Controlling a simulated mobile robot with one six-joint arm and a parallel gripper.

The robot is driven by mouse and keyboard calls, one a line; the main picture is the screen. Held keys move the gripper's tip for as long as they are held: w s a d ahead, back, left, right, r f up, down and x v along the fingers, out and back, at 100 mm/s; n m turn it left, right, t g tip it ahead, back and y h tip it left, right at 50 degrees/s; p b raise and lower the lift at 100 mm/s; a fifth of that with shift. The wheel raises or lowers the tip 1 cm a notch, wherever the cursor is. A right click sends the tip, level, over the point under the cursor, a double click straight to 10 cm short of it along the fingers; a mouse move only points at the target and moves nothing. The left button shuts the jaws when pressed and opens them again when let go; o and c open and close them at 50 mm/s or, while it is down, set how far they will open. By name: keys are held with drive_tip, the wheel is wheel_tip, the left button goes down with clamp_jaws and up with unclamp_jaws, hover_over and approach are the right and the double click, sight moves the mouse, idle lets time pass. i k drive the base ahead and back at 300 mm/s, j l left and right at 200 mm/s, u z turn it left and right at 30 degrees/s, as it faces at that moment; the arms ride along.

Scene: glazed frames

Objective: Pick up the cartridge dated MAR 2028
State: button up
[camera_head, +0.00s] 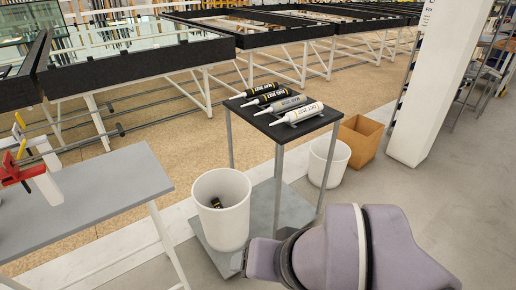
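Several sealant cartridges with pointed nozzles lie side by side on a small dark-topped stand (258,125). At the back is a black cartridge (264,88), with a second black cartridge (269,98) in front of it. Nearer is a grey cartridge (289,104), and at the front a white cartridge (302,112). Each carries printed label text, but it is too small here for me to read any date with certainty. The nozzles point to the lower left. My mauve arm fills the lower right; my gripper itself does not show.
A white bin (222,225) with something dark inside stands front-left of the stand. Another white bin (329,160) and a cardboard box (361,139) are behind right. A grey bench (85,190) holds red and yellow clamps (18,165). A white column (425,90) rises at right.

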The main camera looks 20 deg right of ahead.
sight(276, 108)
drive_tip(key=i+l+z, duration=0.1)
drive_tip(key=i+l, duration=0.25)
drive_tip(key=i+l+z, duration=0.1)
drive_tip(key=i+l, duration=0.2)
drive_tip(key=i, duration=0.2)
drive_tip(key=i+l+z, duration=0.1)
drive_tip(key=i+l, duration=0.15)
drive_tip(key=i, duration=0.2)
drive_tip(key=i+l+z, duration=0.15)
drive_tip(key=i, duration=0.3)
drive_tip(key=i+l+z, duration=0.1)
drive_tip(key=i+l, duration=0.15)
drive_tip(key=i, duration=0.25)
